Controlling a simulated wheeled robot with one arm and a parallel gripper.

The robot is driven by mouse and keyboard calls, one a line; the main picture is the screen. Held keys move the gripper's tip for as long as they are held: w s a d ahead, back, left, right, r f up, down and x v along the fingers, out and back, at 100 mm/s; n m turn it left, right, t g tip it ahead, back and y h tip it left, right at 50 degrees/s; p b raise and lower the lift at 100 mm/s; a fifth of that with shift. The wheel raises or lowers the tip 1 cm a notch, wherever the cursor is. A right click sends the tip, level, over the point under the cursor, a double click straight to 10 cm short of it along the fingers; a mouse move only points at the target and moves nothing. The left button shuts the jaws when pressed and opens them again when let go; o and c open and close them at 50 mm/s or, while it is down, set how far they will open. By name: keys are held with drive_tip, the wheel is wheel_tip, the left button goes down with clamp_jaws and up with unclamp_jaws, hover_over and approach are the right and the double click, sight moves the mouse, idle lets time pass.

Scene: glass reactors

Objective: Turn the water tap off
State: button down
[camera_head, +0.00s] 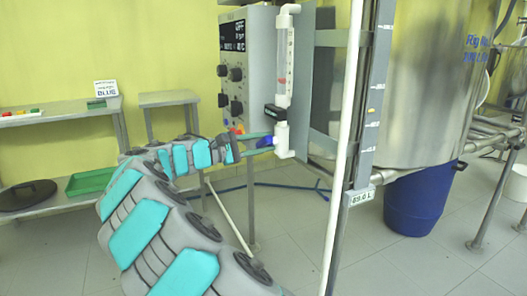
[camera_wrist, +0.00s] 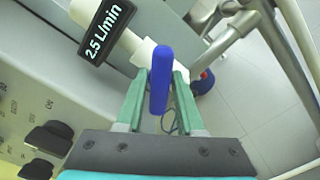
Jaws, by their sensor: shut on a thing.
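The water tap has a blue lever handle (camera_wrist: 161,78) on a white pipe fitting, pointing toward my wrist camera. In the head view the tap handle (camera_head: 294,141) is a small blue spot at the foot of the flow meter. My gripper (camera_wrist: 160,88) has its green fingers on both sides of the handle and is shut on it. In the head view my gripper (camera_head: 268,140) reaches the tap from the left. A black flow display (camera_wrist: 101,31) beside the tap reads 2.5 L/min. The clear flow tube (camera_head: 285,60) stands above it.
A grey control box (camera_head: 245,75) with black knobs and an OFF display is just behind the tap. A white vertical pipe (camera_head: 346,140) and a level gauge (camera_head: 372,100) stand at right, before the steel reactor (camera_head: 420,80). A blue drum (camera_head: 417,200) is below.

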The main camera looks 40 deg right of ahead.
drive_tip(key=m+b, duration=0.2)
drive_tip(key=m, duration=0.1)
drive_tip(key=m+b, duration=0.1)
drive_tip(key=shift+f+b, duration=0.25)
drive_tip(key=shift+b, duration=0.1)
drive_tip(key=shift+r+m+b, duration=0.15)
drive_tip(key=shift+m+b, duration=0.8)
drive_tip(key=shift+m, duration=0.45)
drive_tip(key=c, duration=0.7)
unclamp_jaws()
drive_tip(key=shift+a+r, duration=0.1)
drive_tip(key=v, duration=0.7)
drive_tip(key=shift+w+a, duration=0.1)
drive_tip(key=shift+a, duration=0.2)
